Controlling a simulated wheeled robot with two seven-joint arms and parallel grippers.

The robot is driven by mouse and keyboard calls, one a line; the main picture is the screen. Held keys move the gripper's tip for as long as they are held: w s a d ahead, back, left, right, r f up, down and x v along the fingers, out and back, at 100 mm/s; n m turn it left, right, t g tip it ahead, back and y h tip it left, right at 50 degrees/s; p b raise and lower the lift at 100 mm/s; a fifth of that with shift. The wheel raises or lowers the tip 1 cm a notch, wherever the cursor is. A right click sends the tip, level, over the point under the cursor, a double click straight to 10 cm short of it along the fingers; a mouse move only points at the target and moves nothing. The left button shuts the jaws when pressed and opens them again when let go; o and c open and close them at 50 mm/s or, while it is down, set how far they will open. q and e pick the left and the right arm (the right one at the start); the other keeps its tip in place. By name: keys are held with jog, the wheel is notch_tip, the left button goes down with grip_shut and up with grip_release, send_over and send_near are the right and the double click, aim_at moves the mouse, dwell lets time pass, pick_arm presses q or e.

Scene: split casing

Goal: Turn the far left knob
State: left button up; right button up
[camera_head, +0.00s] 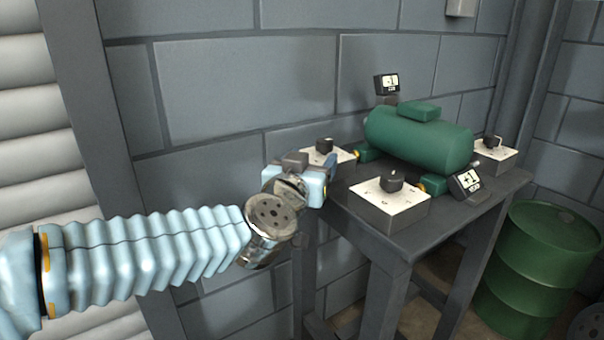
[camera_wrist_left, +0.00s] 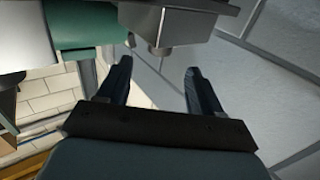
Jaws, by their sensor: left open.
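The far left knob (camera_head: 324,146) is a dark block on a white-topped grey box (camera_head: 342,156) at the table's back left corner. My left gripper (camera_head: 331,172) is in front of this box, beside the table's left edge, and partly covers it. In the left wrist view my two dark fingers (camera_wrist_left: 160,82) are spread wide with nothing between them. A grey box-like part (camera_wrist_left: 180,22) is beyond the fingertips there; I cannot tell which part it is. I cannot tell whether the gripper touches the box. My right gripper is not in view.
A green tank (camera_head: 418,138) lies on the dark table (camera_head: 410,238). Other knobs stand at the front (camera_head: 391,182) and right (camera_head: 492,142). Small displays read "-1" (camera_head: 386,83) and "+1" (camera_head: 466,182). A green barrel (camera_head: 540,262) stands at the right; a block wall (camera_head: 240,85) is behind.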

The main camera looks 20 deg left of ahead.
pick_arm(q)
jog(key=s, duration=0.6)
jog(key=shift+s, duration=0.15)
